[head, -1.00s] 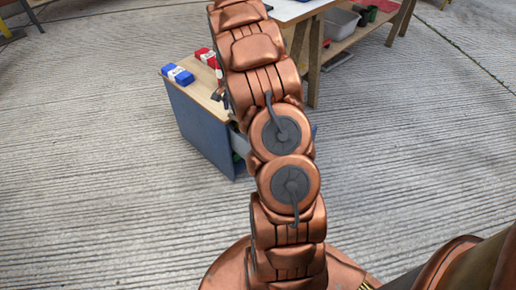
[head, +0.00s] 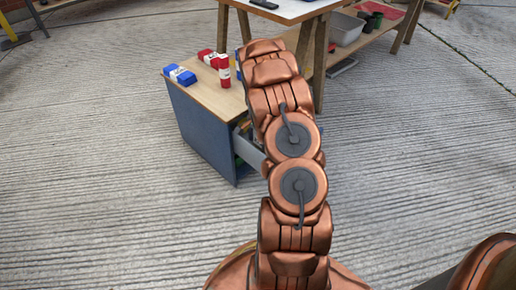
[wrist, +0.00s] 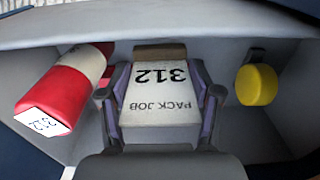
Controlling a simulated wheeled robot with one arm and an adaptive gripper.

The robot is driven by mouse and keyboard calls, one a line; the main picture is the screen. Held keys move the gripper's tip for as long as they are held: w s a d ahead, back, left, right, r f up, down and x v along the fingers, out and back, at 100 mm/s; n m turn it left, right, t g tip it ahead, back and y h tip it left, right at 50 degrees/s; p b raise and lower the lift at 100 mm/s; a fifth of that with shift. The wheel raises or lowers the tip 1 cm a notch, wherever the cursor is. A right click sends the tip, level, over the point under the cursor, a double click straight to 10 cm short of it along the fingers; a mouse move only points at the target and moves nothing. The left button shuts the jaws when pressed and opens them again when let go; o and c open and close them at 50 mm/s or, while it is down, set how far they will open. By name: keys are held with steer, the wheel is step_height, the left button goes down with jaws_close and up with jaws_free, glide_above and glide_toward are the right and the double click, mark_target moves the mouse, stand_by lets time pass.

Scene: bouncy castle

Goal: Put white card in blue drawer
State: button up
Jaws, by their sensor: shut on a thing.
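In the wrist view, my gripper (wrist: 160,100) is shut on the white card (wrist: 160,95), which reads "312" and "PACK JOB". The card lies between the two fingers, with a brown strip along its far edge. Grey walls of an open drawer (wrist: 210,48) surround the gripper and card; I cannot tell whether the card touches the drawer's floor. In the head view, the blue cabinet (head: 205,130) has a drawer (head: 247,150) pulled out on its right side. My arm hides the gripper, the card and part of the drawer there.
In the drawer, a red and white object (wrist: 65,88) with a "312" label lies left of my gripper, and a yellow round object (wrist: 257,85) lies to the right. A wooden workbench (head: 318,60) stands behind.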

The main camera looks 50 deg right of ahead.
steer(key=shift+f+b, duration=0.5)
steer(key=shift+f, duration=1.3)
steer(key=o, duration=1.3)
